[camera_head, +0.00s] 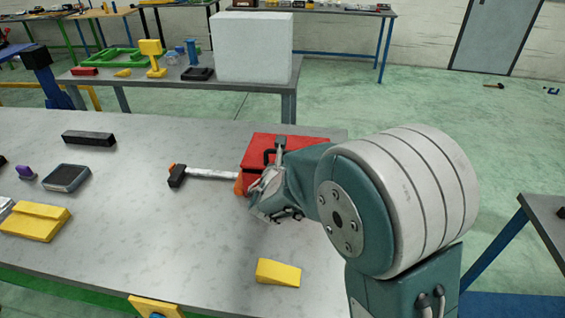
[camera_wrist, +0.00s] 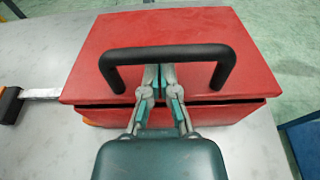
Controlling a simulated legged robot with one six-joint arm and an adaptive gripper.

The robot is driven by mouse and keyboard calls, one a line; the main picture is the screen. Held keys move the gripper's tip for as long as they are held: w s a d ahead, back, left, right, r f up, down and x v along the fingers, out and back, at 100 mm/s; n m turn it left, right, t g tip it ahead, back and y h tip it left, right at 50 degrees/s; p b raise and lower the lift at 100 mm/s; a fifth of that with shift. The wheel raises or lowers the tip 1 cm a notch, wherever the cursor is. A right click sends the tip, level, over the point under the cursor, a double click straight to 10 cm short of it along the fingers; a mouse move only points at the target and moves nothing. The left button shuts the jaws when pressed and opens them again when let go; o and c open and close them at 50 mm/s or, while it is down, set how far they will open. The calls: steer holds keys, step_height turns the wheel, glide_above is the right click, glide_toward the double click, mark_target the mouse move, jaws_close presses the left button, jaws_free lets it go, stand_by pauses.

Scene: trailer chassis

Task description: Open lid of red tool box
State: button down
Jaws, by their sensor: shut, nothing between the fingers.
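The red tool box (camera_head: 258,149) stands on the grey table, partly hidden behind my arm in the head view. In the wrist view the red tool box (camera_wrist: 185,28) fills the middle, with a black handle (camera_wrist: 165,52) arching across its lid. A dark seam runs under the lid's front edge; the lid lies flat on top. My gripper (camera_wrist: 160,70) is shut and empty at the front of the box. Its fingertips reach the handle bar's lower edge in the picture; I cannot tell whether they touch it. In the head view my gripper (camera_head: 264,190) is partly hidden by its own wrist.
A hammer (camera_head: 205,174) lies just left of the box. A yellow wedge (camera_head: 278,272) lies near the table's front edge. A black bar (camera_head: 88,138), a dark grey device (camera_head: 66,178) and yellow block (camera_head: 36,222) lie at left. The table's middle is clear.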

steer(key=shift+d+r, duration=0.2)
steer(key=shift+d, duration=0.1)
steer(key=shift+w+a+r+g, duration=0.1)
steer(key=shift+w+r+g, duration=0.15)
steer(key=shift+g, duration=0.25)
